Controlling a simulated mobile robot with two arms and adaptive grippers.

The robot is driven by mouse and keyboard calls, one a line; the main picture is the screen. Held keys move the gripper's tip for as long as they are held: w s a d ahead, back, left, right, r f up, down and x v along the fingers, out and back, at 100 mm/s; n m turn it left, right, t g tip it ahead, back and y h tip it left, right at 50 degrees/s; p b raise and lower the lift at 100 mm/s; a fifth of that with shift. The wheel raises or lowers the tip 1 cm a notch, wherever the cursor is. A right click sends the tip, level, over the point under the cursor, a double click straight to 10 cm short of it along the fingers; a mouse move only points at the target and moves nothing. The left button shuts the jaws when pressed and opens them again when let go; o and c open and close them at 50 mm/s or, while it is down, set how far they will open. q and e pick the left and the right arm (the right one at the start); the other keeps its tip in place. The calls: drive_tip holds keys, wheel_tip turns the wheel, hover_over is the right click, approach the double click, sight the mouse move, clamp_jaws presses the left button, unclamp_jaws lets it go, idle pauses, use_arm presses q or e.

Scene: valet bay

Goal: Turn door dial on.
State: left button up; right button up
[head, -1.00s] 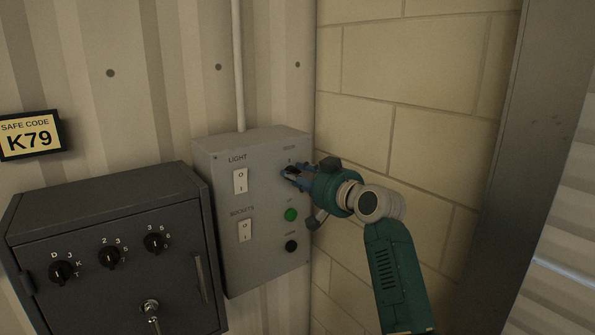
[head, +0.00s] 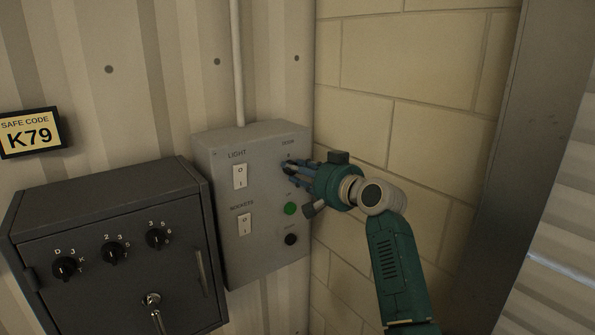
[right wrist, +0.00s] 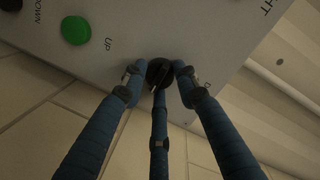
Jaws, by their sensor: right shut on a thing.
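The door dial (right wrist: 157,71) is a small black knob on the grey control box (head: 262,262), under the DOOR label at the box's upper right. In the head view my gripper's fingers mostly hide it. My right gripper (head: 291,168) reaches in from the right and is shut on the dial. In the right wrist view two blue fingers sit at its sides and a third lies below it. The dial's pointer direction is hard to tell. My left gripper is not in view.
The box also has LIGHT (head: 240,177) and SOCKETS (head: 245,224) rocker switches, a green UP button (head: 290,208) and a black DOWN button (head: 291,239). A dark safe (head: 118,250) stands at left. A brick wall (head: 400,60) is close on the right.

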drive_tip(key=shift+a+f, duration=0.1)
drive_tip(key=shift+f, duration=0.45)
drive_tip(key=o, duration=1.1)
drive_tip(key=shift+r, duration=0.3)
drive_tip(key=v, duration=1.2)
